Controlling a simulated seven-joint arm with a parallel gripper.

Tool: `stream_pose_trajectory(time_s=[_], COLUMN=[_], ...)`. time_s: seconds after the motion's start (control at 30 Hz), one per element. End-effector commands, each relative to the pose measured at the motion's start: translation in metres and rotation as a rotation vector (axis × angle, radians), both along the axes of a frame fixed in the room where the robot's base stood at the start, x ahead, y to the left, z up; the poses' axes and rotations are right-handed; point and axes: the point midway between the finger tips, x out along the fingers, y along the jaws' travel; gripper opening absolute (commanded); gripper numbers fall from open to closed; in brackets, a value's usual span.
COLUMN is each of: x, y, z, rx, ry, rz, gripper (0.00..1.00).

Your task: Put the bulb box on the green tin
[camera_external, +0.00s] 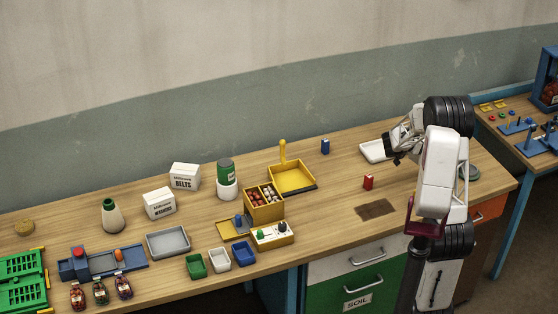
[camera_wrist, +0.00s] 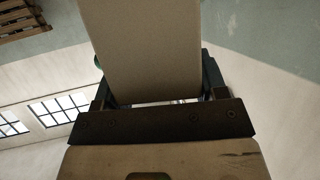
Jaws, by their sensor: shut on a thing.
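My gripper (camera_wrist: 158,98) is shut on a plain beige box, which I take to be the bulb box (camera_wrist: 150,45). In the wrist view the box fills the space between the fingers; its printing is not visible.
A yellow dustpan-like tray (camera_external: 292,178) and a divided yellow box (camera_external: 264,205) stand right of the tin. White BELTS (camera_external: 185,177) and WASHERS (camera_external: 159,203) boxes stand left of it.

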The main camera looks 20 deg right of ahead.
Motion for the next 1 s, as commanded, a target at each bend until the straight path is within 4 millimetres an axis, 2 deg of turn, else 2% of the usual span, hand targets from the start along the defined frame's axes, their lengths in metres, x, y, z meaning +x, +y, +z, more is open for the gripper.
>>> stream_pose_trajectory(time_s=[0.37,0.57,0.77,1.0], x=[0.000,0.005,0.019,0.045], y=[0.000,0.007,0.030,0.077], z=[0.000,0.002,0.007,0.016], rx=[0.000,-0.002,-0.005,-0.012], ry=[0.000,-0.001,-0.003,-0.008], rz=[0.000,0.007,0.030,0.070], gripper=[0.41,0.41,0.41,0.41])
